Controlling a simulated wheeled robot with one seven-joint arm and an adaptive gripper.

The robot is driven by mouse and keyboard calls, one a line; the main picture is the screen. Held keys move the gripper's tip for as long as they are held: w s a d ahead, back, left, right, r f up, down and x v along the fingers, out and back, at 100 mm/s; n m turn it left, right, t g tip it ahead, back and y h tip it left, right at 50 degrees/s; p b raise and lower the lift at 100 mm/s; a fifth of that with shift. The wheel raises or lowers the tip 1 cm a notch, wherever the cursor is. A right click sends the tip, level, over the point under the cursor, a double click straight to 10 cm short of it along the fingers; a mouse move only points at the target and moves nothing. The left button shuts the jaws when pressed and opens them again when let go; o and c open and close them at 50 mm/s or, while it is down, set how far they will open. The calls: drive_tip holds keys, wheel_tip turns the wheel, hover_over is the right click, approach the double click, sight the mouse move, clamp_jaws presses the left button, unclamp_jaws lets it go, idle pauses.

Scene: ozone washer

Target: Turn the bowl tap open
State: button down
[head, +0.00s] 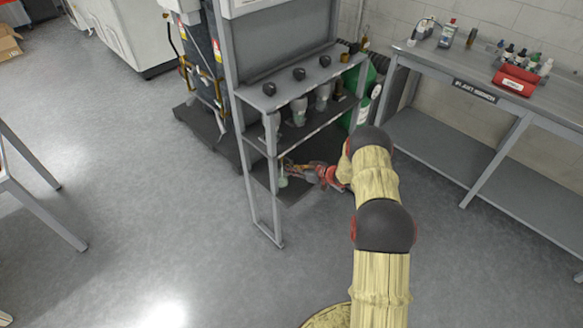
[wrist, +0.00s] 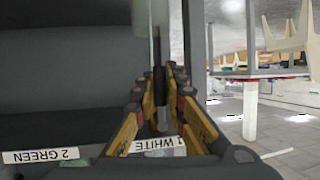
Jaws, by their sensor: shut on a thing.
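My gripper (head: 297,169) reaches into the lower part of the grey metal rack. In the wrist view its yellow-sided fingers (wrist: 160,84) close around a narrow dark upright piece, which I take to be the bowl tap (wrist: 159,82). Fingers hide much of it, so its handle angle cannot be told. A pale greenish, glassy thing (head: 283,179) hangs at the fingertips in the head view. A pale translucent upright part (wrist: 141,25) also shows above the fingers in the wrist view.
The rack (head: 243,130) has posts close to my gripper and shelves above it. Labels "2 GREEN" (wrist: 40,155) and "1 WHITE" (wrist: 158,145) appear upside down in the wrist view. A grey workbench (head: 470,77) stands at right.

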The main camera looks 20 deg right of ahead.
drive_tip(key=shift+f, duration=0.1)
idle(0.3)
drive_tip(key=c, duration=2.1)
unclamp_jaws()
drive_tip(key=shift+s, duration=0.1)
drive_tip(key=v, duration=1.1)
drive_tip(key=shift+s+d+r, duration=0.2)
drive_tip(key=shift+s, duration=0.1)
